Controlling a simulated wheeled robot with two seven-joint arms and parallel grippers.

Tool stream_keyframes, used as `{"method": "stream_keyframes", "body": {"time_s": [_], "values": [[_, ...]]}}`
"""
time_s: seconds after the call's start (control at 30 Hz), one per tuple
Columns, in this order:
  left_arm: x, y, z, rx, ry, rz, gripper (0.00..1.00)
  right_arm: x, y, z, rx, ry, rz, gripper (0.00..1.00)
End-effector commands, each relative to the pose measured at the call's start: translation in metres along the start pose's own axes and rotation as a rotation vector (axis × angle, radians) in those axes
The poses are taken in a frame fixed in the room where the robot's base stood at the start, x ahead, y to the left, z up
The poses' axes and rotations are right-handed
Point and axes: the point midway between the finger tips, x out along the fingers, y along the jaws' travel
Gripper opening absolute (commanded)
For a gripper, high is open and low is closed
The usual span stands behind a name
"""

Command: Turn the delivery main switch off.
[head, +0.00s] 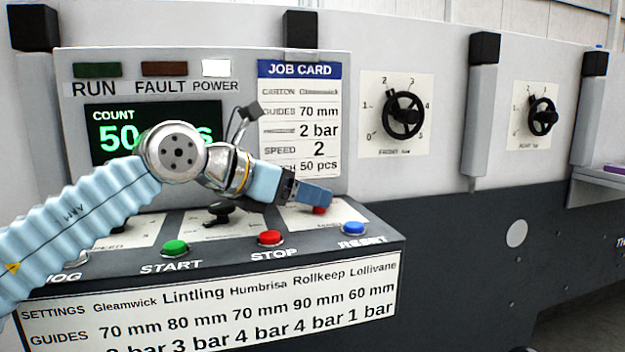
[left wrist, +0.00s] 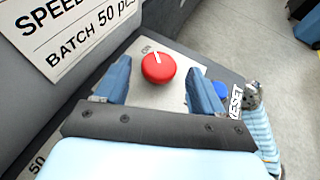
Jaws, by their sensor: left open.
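A red round knob with a white pointer line (left wrist: 158,68) sits on a pale plate on the console's sloping top, and I take it for the delivery main switch. In the left wrist view the knob lies between the two blue fingers of my left gripper (left wrist: 158,75), with a gap on each side. In the head view my left gripper (head: 315,195) is over the right end of the console, and only a little of the red knob (head: 320,210) shows below it. The plate's lettering is mostly hidden.
The red STOP button (head: 271,238), the blue RESET button (head: 353,229) and the green START button (head: 175,248) stand along the console's front edge, close below my left gripper. A black knob (head: 220,213) is to its left. The job card (head: 299,120) is on the panel behind.

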Motion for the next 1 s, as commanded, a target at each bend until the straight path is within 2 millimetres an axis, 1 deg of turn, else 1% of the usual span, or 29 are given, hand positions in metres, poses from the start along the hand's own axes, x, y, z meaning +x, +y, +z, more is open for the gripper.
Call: {"method": "stream_keyframes", "body": {"time_s": [0.03, 0.1, 0.2, 0.5, 0.57, 0.83, 0.87, 1.0], "values": [[0.007, -0.001, 0.002, 0.001, 0.001, -0.003, 0.69, -0.005, -0.002, 0.0, 0.0, 0.0, 0.0, 0.0], [0.015, -0.001, 0.002, 0.001, 0.001, -0.003, 0.69, -0.006, -0.003, 0.0, -0.001, -0.001, -0.001, 0.0], [0.022, 0.0, 0.001, 0.001, 0.0, -0.001, 0.69, -0.008, -0.003, 0.0, -0.001, -0.001, -0.001, 0.0], [0.025, 0.001, -0.001, 0.0, 0.0, 0.001, 0.69, -0.007, -0.003, 0.0, -0.001, -0.001, -0.001, 0.0], [0.025, 0.001, -0.001, 0.0, 0.0, 0.001, 0.61, -0.007, -0.003, 0.0, -0.001, -0.001, -0.001, 0.0], [0.025, 0.001, 0.0, 0.0, 0.0, 0.001, 0.2, -0.007, -0.003, 0.0, -0.001, -0.001, -0.001, 0.0], [0.025, 0.001, 0.0, 0.0, 0.0, 0.001, 0.18, -0.007, -0.003, 0.0, -0.001, -0.001, -0.001, 0.0], [0.025, 0.0, 0.0, -0.002, 0.0, 0.008, 0.18, -0.007, -0.003, 0.0, -0.001, -0.001, -0.001, 0.0]]}}
